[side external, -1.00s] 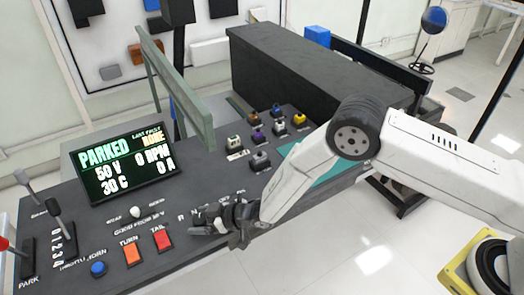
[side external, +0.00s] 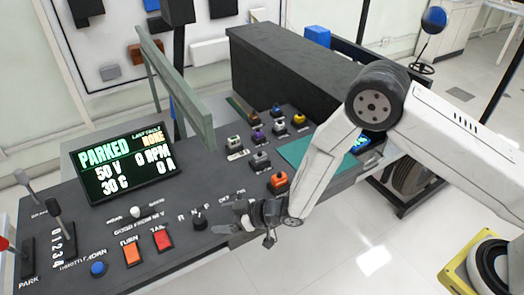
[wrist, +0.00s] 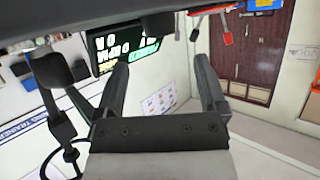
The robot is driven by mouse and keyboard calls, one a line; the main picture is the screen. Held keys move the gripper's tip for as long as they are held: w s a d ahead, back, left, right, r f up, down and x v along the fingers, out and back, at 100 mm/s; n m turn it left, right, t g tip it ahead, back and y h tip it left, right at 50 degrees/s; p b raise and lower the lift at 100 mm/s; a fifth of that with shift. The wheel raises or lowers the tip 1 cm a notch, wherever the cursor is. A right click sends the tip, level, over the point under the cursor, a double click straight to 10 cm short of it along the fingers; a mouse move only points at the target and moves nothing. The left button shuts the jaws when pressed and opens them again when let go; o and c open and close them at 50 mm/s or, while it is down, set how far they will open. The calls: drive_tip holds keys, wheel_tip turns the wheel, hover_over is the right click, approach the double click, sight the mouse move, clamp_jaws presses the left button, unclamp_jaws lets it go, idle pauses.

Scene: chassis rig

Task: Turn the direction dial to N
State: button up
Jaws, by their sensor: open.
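The direction dial (side external: 200,222) is a small black knob on the grey console, below the letters R, N and F. It looks turned toward the F side, but it is too small to be sure which letter it points at. My gripper (side external: 226,216) is just right of the dial, low over the console, with a small gap between them. In the wrist view my gripper's two fingers (wrist: 162,84) stand wide apart with nothing between them. The dial cannot be made out in the wrist view.
The display (side external: 125,162) reads PARKED. An orange TURN button (side external: 131,254) and a red TAIL button (side external: 162,240) lie left of the dial. Several coloured switches, including an orange one (side external: 278,182), stand behind my gripper. A green rail (side external: 180,90) rises behind the display.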

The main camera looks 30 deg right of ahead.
sight(207, 243)
idle(0.4)
drive_tip(key=shift+w+a+r+m+t, duration=0.1)
drive_tip(key=shift+w+a+m+t, duration=0.25)
drive_tip(key=shift+a, duration=0.35)
drive_tip(key=a+t, duration=0.1)
drive_tip(key=w+a+m+t+h, duration=0.1)
drive_tip(key=a+m+t, duration=0.1)
drive_tip(key=shift+w+a+r+t+h, duration=0.1)
drive_tip(key=shift+w+t+h, duration=0.25)
drive_tip(key=shift+w+h, duration=0.05)
drive_tip(key=shift+a+m+t+h, duration=0.75)
drive_tip(key=shift+m+t+h, duration=0.35)
drive_tip(key=shift+h, duration=0.1)
drive_tip(key=shift+s+a+f+m+t+h, duration=0.15)
drive_tip(key=shift+m+t+h, duration=0.2)
drive_tip(key=shift+h, duration=0.1)
drive_tip(key=shift+s+a+f+m+t+h, duration=0.15)
drive_tip(key=shift+m+t+h, duration=0.15)
drive_tip(key=shift+h, duration=0.15)
drive_tip(key=shift+s+a+f+m+t+h, duration=0.1)
drive_tip(key=shift+s+f+m+t+h, duration=0.2)
drive_tip(key=shift+s+m+h, duration=0.55)
drive_tip(key=shift+s+f+m+h, duration=0.5)
drive_tip(key=shift+s+m+h, duration=0.25)
drive_tip(key=shift+h, duration=0.45)
drive_tip(key=shift+s+f+m+h, duration=0.5)
drive_tip(key=shift+s+h, duration=0.3)
drive_tip(key=shift+h, duration=0.35)
drive_tip(key=shift+w, duration=0.1)
